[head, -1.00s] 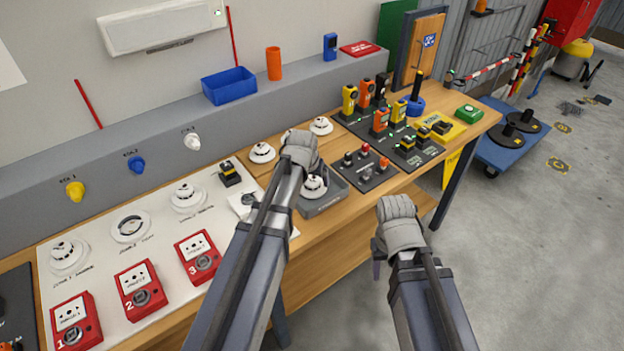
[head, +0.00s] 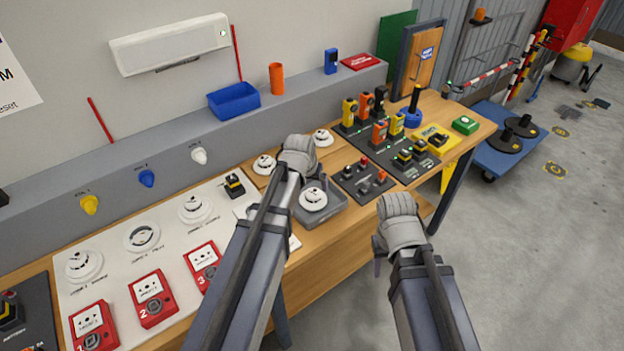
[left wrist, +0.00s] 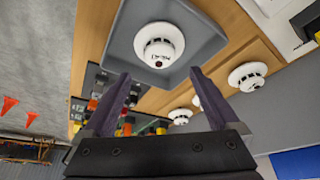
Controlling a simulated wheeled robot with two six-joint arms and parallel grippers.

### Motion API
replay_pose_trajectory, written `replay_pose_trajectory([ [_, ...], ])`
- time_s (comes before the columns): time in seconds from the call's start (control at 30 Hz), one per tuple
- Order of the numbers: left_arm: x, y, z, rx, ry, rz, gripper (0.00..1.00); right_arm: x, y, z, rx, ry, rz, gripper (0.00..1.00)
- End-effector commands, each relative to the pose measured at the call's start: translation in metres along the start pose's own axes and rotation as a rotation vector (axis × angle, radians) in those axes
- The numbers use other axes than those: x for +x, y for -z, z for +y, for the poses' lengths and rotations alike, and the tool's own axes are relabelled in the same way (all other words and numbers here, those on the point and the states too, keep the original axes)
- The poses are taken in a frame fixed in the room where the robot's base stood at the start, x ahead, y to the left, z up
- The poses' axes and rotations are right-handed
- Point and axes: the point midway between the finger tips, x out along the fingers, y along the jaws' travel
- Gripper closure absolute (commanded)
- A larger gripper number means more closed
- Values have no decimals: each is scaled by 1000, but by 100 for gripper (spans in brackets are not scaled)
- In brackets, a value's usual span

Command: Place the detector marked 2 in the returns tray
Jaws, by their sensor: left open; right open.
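A white round detector (head: 313,199) sits in the grey tray (head: 338,211) on the bench. In the left wrist view the detector (left wrist: 158,45) lies inside the tray (left wrist: 205,62), apart from the fingers; its small marking is not readable to me. My left gripper (left wrist: 160,98) is open and empty, its fingers spread near the tray's edge. In the head view my left gripper (head: 298,160) is over the bench just behind the tray, its fingers hidden. My right gripper (head: 393,220) is open in front of the bench, with nothing seen in it.
White detectors stand behind the tray, at left (head: 264,165) and right (head: 322,138). A white panel (head: 115,258) holds detectors, a ring base (head: 142,236) and red call points. A dark switch board (head: 362,181) is right of the tray. Open floor lies at right.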

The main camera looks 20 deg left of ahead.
Motion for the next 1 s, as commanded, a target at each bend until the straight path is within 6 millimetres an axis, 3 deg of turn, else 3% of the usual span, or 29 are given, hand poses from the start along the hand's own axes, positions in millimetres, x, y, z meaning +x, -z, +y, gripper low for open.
replay_pose_trajectory([
  [0.03,-17,2,0,0,0,0,6,-16,-1,2,0,0,0,50],
  [0.2,-39,1,0,0,0,0,6,-36,-2,4,-1,0,0,50],
  [0.47,-46,-1,0,1,0,-1,6,-42,-2,4,-2,0,0,50],
  [0.53,-47,-8,9,15,-4,-18,6,-42,-2,4,-2,0,0,50],
  [0.67,-58,-53,56,100,-13,-122,6,-42,-2,4,-2,0,0,50],
  [0.8,-77,-116,103,216,-3,-269,6,-42,-2,4,-2,0,0,50],
  [0.9,-91,-152,122,280,15,-351,6,-42,-2,4,-2,0,0,50],
  [1.0,-100,-174,132,321,31,-405,6,-42,-2,4,-2,0,0,50],
])
